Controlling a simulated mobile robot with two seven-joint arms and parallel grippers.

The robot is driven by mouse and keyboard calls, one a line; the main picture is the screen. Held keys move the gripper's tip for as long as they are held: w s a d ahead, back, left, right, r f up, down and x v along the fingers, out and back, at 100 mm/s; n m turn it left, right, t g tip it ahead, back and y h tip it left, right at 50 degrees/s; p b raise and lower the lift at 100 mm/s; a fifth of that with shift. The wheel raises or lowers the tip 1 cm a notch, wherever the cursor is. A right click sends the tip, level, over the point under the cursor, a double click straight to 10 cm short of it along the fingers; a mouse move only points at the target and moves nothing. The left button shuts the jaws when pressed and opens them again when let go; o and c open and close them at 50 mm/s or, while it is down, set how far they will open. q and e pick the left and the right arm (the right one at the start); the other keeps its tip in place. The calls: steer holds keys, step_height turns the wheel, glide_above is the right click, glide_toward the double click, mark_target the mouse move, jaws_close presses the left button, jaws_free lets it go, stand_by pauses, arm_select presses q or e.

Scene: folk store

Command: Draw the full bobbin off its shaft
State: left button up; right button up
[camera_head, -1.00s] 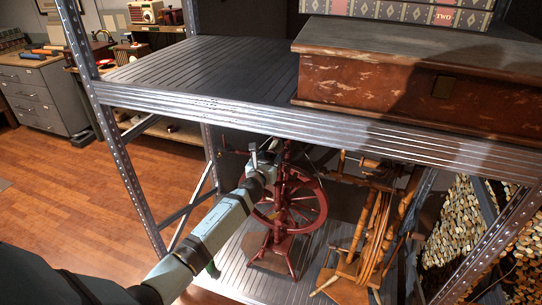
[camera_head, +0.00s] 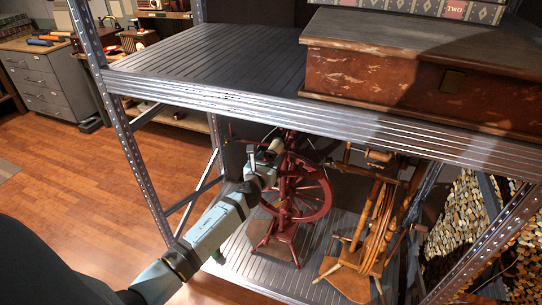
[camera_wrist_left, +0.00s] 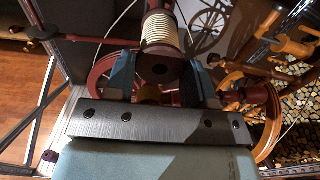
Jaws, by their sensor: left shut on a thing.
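The bobbin (camera_wrist_left: 161,32), wound with cream thread and with a dark wooden end towards me, sits between the fingers of my left gripper (camera_wrist_left: 158,80) in the left wrist view. The fingers are shut on it near that end. In the head view, my left gripper (camera_head: 261,160) and the pale bobbin (camera_head: 275,146) are at the upper left of the red spinning wheel (camera_head: 312,207), under the upper shelf. The shaft is hidden, so I cannot tell how much of it is inside the bobbin. My right gripper is not in view.
A metal shelf board (camera_head: 215,75) runs close above my left arm and carries a wooden chest (camera_head: 400,75). A light wooden spinning wheel (camera_head: 372,225) stands right of the red one. A rack post (camera_head: 125,140) is at the left. The floor (camera_head: 60,180) beyond it is clear.

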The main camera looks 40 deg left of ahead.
arm_select(q)
steer(key=shift+p+v, duration=0.3)
steer(key=shift+v, duration=1.8)
